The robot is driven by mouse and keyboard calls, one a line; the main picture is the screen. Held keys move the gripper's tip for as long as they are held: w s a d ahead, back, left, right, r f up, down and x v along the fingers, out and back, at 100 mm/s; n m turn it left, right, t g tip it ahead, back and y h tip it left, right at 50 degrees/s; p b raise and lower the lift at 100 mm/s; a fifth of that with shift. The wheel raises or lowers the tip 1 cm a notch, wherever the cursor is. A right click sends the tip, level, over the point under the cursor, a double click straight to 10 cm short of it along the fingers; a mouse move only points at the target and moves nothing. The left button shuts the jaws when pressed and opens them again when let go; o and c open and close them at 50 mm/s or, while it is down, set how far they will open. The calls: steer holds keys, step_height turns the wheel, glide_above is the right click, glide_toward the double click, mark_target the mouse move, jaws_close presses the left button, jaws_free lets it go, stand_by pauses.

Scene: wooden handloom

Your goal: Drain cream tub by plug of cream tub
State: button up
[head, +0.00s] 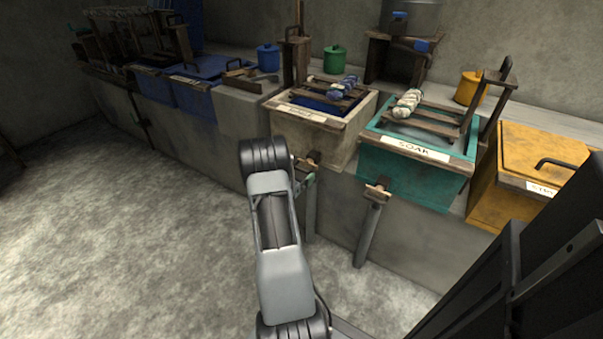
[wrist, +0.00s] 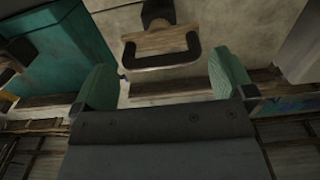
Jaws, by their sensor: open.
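The cream tub (head: 290,131) stands on the bench in the middle of the head view, with a pale label on its front rim. Its plug (head: 309,160) sticks out low on its front, partly hidden by my arm. In the head view my arm hides most of the gripper.
A teal tub (head: 410,176) labelled SOAK, with its own plug (head: 378,192), stands right of the cream tub. A yellow tub (head: 485,205) is further right, blue tubs (head: 195,95) are left. The floor (head: 120,220) at left is clear.

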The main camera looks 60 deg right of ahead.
steer(key=shift+d, duration=1.2)
steer(key=shift+c, duration=0.5)
